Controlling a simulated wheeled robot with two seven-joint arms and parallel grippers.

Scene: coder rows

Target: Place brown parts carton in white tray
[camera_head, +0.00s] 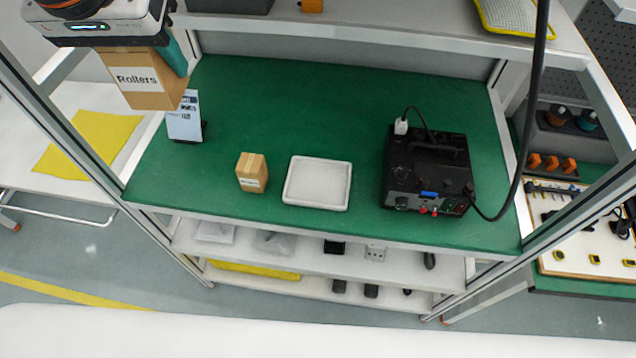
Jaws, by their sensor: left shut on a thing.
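My left gripper (165,60) is at the top left, its teal finger against a brown carton marked "Rollers" (142,85). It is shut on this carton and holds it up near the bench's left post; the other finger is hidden. A smaller brown carton (252,173) with a white label stands on the green bench top, left of the tray. The white tray (318,204) lies flat on the bench near its front edge and looks empty. My right gripper is out of view.
A black power unit (428,170) with a cable stands right of the tray. A card stand (185,120) is at the bench's left edge, below the held carton. The back middle of the green top (300,105) is clear. A shelf (400,35) runs above the back.

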